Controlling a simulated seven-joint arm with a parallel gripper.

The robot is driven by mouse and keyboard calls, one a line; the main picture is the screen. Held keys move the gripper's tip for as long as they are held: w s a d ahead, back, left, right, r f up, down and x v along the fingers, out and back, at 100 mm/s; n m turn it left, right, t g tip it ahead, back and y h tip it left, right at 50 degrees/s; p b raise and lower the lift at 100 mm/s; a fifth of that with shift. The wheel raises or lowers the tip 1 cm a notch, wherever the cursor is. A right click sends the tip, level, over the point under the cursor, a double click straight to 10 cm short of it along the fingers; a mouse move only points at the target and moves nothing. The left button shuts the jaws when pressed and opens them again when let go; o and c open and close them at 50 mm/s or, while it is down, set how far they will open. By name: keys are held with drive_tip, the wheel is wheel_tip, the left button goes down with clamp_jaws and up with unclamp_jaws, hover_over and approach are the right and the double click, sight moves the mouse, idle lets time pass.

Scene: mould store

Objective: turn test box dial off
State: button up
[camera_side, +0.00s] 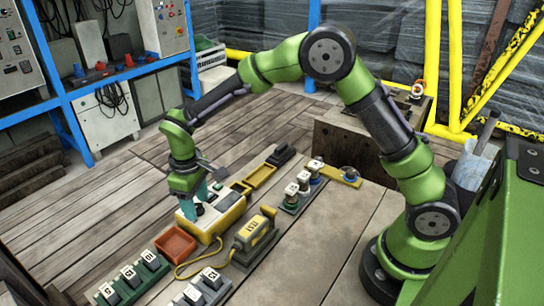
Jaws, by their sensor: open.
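The test box (224,218), yellow with a pale top, stands on the bench left of centre. My gripper (198,203), with teal fingers, points down at the left part of its top. The fingers are open, low over or around a small dark dial (200,210). The dial is mostly hidden by the fingers, so its setting and any contact cannot be told. A yellow hand-held unit (254,230) with a lettered label stands right of the box, with a yellow cable running to the box.
A red tray (175,246) lies in front of the box. Racks with numbered tags stand at the front (132,281) and right of the box (300,192). The bench's right front is clear.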

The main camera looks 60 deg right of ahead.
wheel_tip(320, 180, up, 17)
drive_tip(key=shift+a, duration=0.2)
idle(0.3)
drive_tip(key=s+d+m+t+y, duration=0.1)
drive_tip(key=s+d+m+t, duration=0.2)
drive_tip(key=s, duration=0.7)
drive_tip(key=s+d+r+m+t+y, duration=0.1)
drive_tip(key=s+d+m+t, duration=0.3)
drive_tip(key=s+d, duration=0.4)
drive_tip(key=s+m, duration=0.1)
drive_tip(key=s, duration=0.2)
drive_tip(key=shift+s+d+r, duration=0.2)
drive_tip(key=shift+r, duration=0.1)
